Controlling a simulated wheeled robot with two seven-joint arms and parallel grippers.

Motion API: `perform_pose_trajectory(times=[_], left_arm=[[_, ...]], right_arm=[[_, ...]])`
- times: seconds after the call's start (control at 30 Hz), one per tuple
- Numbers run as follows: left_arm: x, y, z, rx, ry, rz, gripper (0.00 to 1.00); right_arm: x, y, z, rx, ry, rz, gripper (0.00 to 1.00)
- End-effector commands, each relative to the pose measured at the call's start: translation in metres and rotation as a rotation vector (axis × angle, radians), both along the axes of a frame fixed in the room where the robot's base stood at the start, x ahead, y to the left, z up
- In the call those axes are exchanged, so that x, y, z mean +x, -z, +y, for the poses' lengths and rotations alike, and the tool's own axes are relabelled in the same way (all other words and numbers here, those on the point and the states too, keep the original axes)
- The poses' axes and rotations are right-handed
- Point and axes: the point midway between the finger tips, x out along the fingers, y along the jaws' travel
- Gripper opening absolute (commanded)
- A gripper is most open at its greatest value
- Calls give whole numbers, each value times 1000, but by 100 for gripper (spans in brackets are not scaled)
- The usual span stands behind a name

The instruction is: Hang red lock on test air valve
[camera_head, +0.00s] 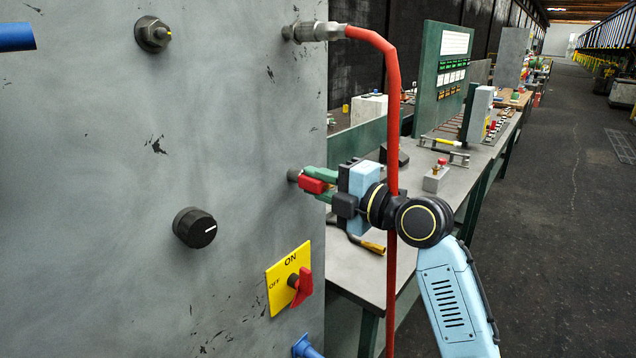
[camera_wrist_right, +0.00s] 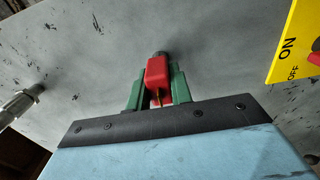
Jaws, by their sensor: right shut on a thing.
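The red lock (camera_head: 313,185) is between the green fingers of my right gripper (camera_head: 318,182), which is shut on it. In the right wrist view the lock (camera_wrist_right: 158,72) stands out between the two fingers of the gripper (camera_wrist_right: 157,90). A short metal stub (camera_head: 294,174) on the grey panel is right behind the lock, and I take it to be the test air valve. Its dark end (camera_wrist_right: 160,54) shows just past the lock in the wrist view. I cannot tell whether the lock touches it or hangs on it; the shackle is hidden. My left gripper is not in view.
The grey panel (camera_head: 130,100) carries a black knob (camera_head: 195,228) and a yellow ON/OFF plate with a red handle (camera_head: 302,287). A red hose (camera_head: 392,110) runs from a metal fitting (camera_head: 316,32) down past my right wrist. A workbench (camera_head: 425,192) stands behind; the aisle is at right.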

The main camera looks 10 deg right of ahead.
Motion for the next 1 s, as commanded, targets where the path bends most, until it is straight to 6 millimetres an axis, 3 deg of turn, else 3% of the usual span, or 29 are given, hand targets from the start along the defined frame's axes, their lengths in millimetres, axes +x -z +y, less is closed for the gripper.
perform_pose_trajectory(times=[1.0], left_arm=[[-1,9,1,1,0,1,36]], right_arm=[[-31,0,-25,0,1,-1,0]])
